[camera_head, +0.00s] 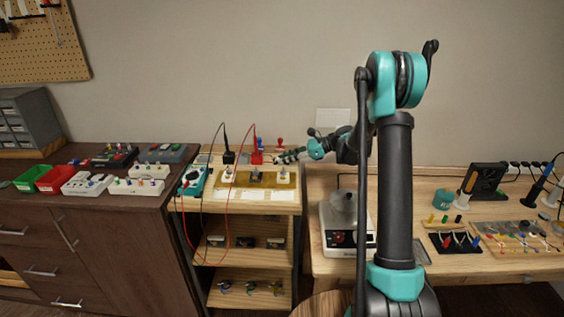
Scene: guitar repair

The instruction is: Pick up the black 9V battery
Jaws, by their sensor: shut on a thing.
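My gripper (283,157) reaches in from the right, low over the back right of the small wooden bench (250,207). It is shut on a small dark thing at its fingertips, too small here to identify surely as the black 9V battery. A black block (229,157) with a black lead and a red block (257,157) with a red lead stand left of my gripper. A small red-topped object (281,143) is just behind the gripper.
A teal meter (192,181) lies at the bench's left edge. Shelves below hold several small dark parts (247,243). The left cabinet bears effect pedals and red (54,179) and green bins. A scale (345,235) and tools crowd the right table.

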